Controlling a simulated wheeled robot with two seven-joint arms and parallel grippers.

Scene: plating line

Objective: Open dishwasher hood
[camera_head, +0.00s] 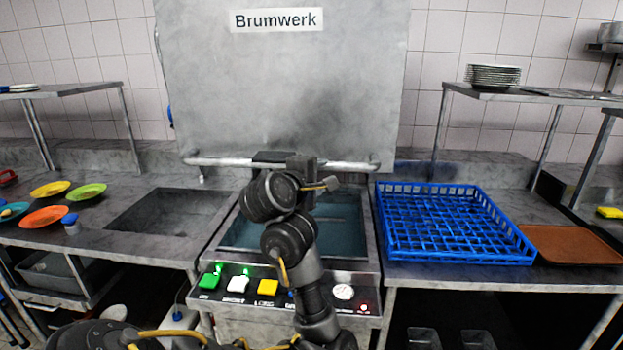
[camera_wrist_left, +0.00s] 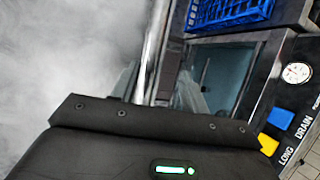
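The dishwasher hood (camera_head: 285,85) is a large grey metal box labelled Brumwerk. It stands raised, with its lower edge above the machine's open basin (camera_head: 345,228). A round bar handle (camera_head: 215,161) runs along its lower front edge. My left gripper (camera_head: 285,158) is at the middle of this handle. In the left wrist view, the handle (camera_wrist_left: 152,55) passes between my left gripper's two fingers (camera_wrist_left: 157,90), which stand apart with a gap beside the bar. The wrist body hides part of the fingers. My right gripper is not in view.
A blue dish rack (camera_head: 450,225) stands on the right counter beside a brown tray (camera_head: 570,244). Coloured plates (camera_head: 45,216) lie on the left counter near a sink (camera_head: 170,212). Stacked plates (camera_head: 492,75) stand on the right shelf. Buttons (camera_head: 238,284) line the machine's front.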

